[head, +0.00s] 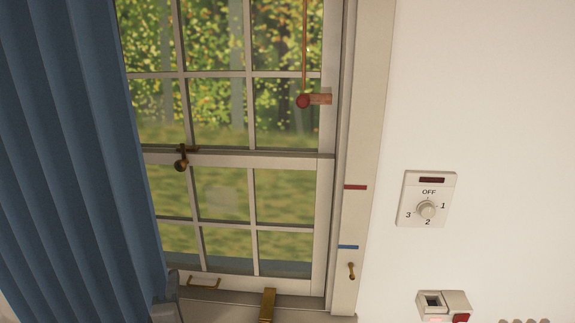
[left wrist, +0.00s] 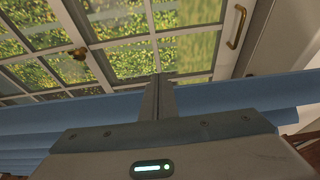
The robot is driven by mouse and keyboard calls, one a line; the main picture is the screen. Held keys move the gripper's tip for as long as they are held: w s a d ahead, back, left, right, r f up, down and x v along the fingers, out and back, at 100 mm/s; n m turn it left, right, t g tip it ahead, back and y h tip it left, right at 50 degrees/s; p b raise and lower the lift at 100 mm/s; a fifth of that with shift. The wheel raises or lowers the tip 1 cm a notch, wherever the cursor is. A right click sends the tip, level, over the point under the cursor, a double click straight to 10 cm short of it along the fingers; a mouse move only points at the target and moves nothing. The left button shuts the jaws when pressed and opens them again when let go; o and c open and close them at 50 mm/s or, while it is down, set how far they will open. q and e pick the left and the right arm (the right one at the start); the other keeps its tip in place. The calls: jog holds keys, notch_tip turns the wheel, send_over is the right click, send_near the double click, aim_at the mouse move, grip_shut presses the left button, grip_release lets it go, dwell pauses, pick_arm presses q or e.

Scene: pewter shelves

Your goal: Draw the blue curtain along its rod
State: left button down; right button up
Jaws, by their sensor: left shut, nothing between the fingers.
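The blue curtain (head: 70,150) hangs in folds at the left of the head view and covers the left part of the window. Its right edge slants down to the bottom of the view. The rod is out of view. My left gripper (head: 172,282) shows only in part, at the curtain's lower right edge. In the left wrist view its fingers (left wrist: 160,95) are shut together with nothing between them. Blue cloth (left wrist: 245,94) shows on both sides of them; I cannot tell whether they touch it. My right gripper is not in view.
The window (head: 225,180) has a brass latch (head: 182,162) and a lower handle (head: 203,284). A red ball (head: 303,101) hangs on a cord before the glass. A dial switch (head: 427,200) and a small box with a red button (head: 445,306) are on the right wall.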

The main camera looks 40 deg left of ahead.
aim_at(72, 268)
pick_arm(q)
jog(key=s+a+p, duration=0.1)
jog(key=s+a, duration=0.1)
jog(key=a, duration=0.2)
jog(key=s+a+p, duration=0.2)
jog(key=s+a, duration=0.1)
jog(key=a, duration=0.1)
jog(key=s+a+p, duration=0.1)
jog(key=s+a, duration=0.1)
jog(key=a, duration=0.2)
jog(key=shift+s+a, duration=0.3)
jog(key=shift+s, duration=0.1)
jog(key=shift+s+a, duration=0.3)
jog(key=shift+a, duration=0.2)
